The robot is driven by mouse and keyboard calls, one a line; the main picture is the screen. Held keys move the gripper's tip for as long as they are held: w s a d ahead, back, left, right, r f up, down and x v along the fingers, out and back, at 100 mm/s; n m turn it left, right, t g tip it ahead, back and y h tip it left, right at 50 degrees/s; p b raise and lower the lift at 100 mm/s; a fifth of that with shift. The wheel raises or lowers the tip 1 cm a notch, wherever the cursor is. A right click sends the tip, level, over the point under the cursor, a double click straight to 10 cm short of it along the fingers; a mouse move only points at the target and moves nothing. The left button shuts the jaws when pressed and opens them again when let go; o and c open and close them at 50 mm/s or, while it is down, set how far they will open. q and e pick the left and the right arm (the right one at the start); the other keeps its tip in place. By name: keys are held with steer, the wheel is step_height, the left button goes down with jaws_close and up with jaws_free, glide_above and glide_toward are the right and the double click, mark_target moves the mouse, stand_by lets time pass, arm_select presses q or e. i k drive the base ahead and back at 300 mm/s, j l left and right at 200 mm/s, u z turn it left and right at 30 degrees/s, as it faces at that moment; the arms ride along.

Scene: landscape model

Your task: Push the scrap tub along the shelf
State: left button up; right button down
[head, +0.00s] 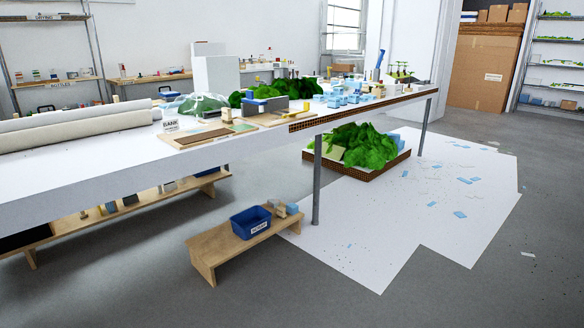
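The scrap tub looks to be the blue open tub (251,222) with a white label, too small to read surely. It stands upright on a low wooden shelf (215,247) like a bench, beneath the near side of the big white table. Small grey and tan blocks (285,208) sit close behind it to the right, on the same shelf. The shelf's left part is bare. Neither of my grippers is in the head view.
The white table (110,165) with a landscape model stands above and behind the tub. A metal table leg (318,185) rises right of the low shelf. White sheets (400,225) with scraps cover the floor at right. The grey floor (130,285) in front is clear.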

mark_target(253, 221)
steer(key=i+u, duration=0.1)
steer(key=i, duration=0.55)
steer(key=i+l+u, duration=0.1)
steer(key=i, duration=0.5)
steer(key=i+l+u, duration=0.1)
steer(key=i, duration=0.55)
steer(key=l, duration=0.1)
